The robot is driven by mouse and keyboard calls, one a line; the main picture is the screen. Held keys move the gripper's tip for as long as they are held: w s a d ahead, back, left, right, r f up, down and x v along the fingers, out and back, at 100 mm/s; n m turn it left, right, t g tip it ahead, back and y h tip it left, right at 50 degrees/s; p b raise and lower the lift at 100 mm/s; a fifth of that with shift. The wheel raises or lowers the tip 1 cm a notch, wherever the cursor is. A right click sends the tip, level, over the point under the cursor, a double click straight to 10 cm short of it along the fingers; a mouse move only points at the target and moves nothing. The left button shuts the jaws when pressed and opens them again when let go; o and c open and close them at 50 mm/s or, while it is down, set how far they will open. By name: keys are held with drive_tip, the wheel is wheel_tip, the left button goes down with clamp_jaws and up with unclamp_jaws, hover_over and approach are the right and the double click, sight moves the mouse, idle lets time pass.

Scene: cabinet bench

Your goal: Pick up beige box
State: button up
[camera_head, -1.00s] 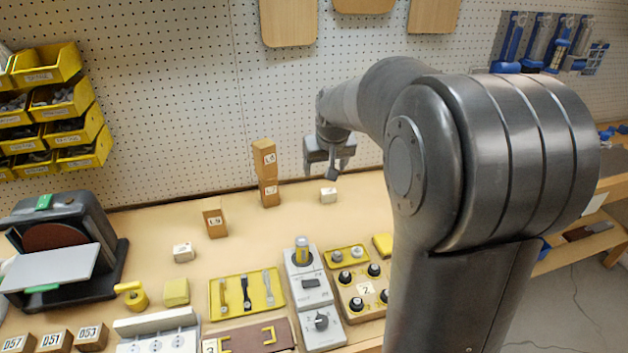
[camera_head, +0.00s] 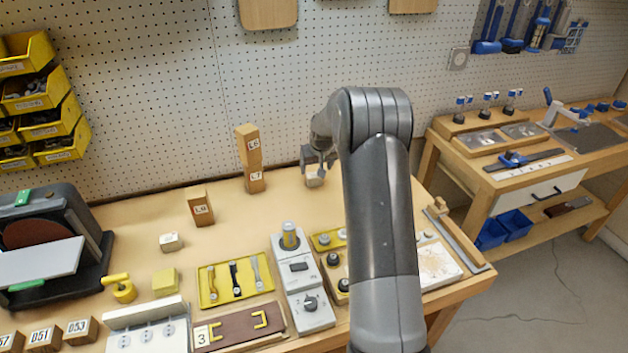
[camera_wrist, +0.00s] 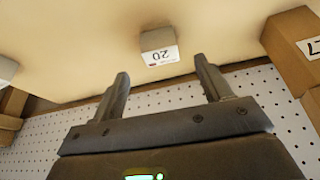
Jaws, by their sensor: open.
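A small beige box (camera_head: 314,180) with a white label sits on the bench near the back edge. In the wrist view the same box (camera_wrist: 155,40) shows its label, which looks like "20" or "02". My gripper (camera_head: 319,164) is at the box in the head view, partly covering it. In the wrist view my gripper (camera_wrist: 163,72) is open and empty; the box lies just beyond the fingertips, roughly centred between them and apart from them. Another small pale box (camera_head: 171,242) sits further left on the bench.
Stacked wooden blocks (camera_head: 249,158) stand left of the gripper; one labelled block (camera_wrist: 293,42) shows at right in the wrist view. A pegboard wall (camera_head: 300,80) rises right behind. A grey control panel (camera_head: 301,290) and yellow tray (camera_head: 208,297) lie toward the front.

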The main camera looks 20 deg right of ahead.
sight(314, 175)
drive_tip(key=x, duration=0.7)
drive_tip(key=shift+w, duration=0.3)
drive_tip(key=c, duration=1.1)
drive_tip(key=shift+r, duration=0.15)
